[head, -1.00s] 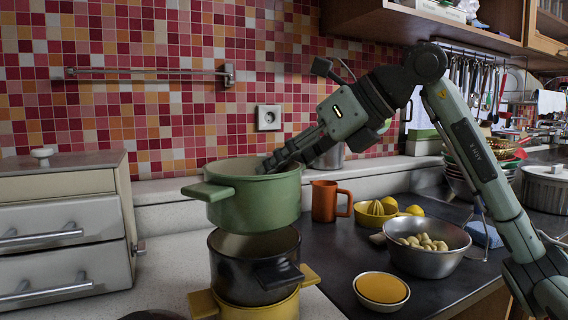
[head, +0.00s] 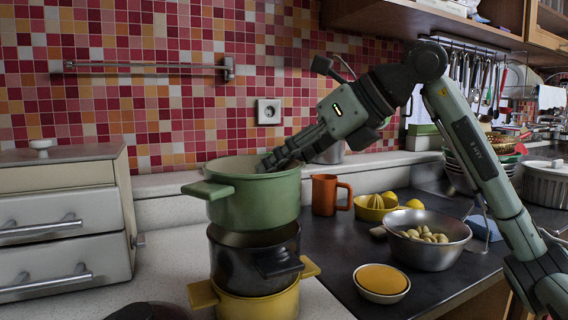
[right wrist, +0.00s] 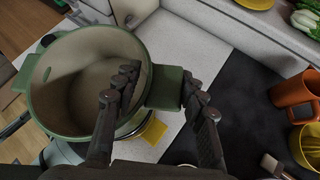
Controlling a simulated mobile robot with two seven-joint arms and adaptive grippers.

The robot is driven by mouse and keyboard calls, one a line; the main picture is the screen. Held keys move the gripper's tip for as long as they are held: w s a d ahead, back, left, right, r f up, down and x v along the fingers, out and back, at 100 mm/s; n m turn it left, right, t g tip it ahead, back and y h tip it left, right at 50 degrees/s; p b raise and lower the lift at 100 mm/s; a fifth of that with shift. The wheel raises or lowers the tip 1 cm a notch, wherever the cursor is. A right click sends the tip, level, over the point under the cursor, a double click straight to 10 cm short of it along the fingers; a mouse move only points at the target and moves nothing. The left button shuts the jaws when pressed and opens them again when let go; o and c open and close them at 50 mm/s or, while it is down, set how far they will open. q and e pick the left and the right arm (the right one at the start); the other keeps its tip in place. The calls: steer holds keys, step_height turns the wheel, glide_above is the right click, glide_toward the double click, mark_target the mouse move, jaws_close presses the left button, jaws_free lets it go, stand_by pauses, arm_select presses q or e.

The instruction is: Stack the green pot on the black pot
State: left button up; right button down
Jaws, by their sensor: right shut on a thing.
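The green pot (head: 255,200) is upright, directly above the black pot (head: 238,262) in the head view. A narrow strip of the black pot's inside shows under it; I cannot tell whether the two touch. The black pot sits on a yellow pot (head: 258,307) on the counter. My right gripper (head: 270,163) is at the green pot's far right rim. In the right wrist view, its fingers (right wrist: 165,84) are shut on the green pot's handle (right wrist: 165,88). The green pot hides most of the black pot's opening. My left gripper is not in view.
Right of the stack are an orange mug (head: 325,195), a yellow juicer (head: 372,208), a metal bowl of potatoes (head: 430,254) and a small yellow-topped dish (head: 381,281). A drawer cabinet (head: 62,215) stands left. The pale counter between cabinet and stack is clear.

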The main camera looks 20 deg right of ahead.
steer(key=shift+f+b, duration=0.8)
steer(key=shift+f, duration=0.2)
steer(key=c, duration=0.8)
jaws_free()
steer(key=v, duration=1.2)
steer(key=shift+s, duration=0.1)
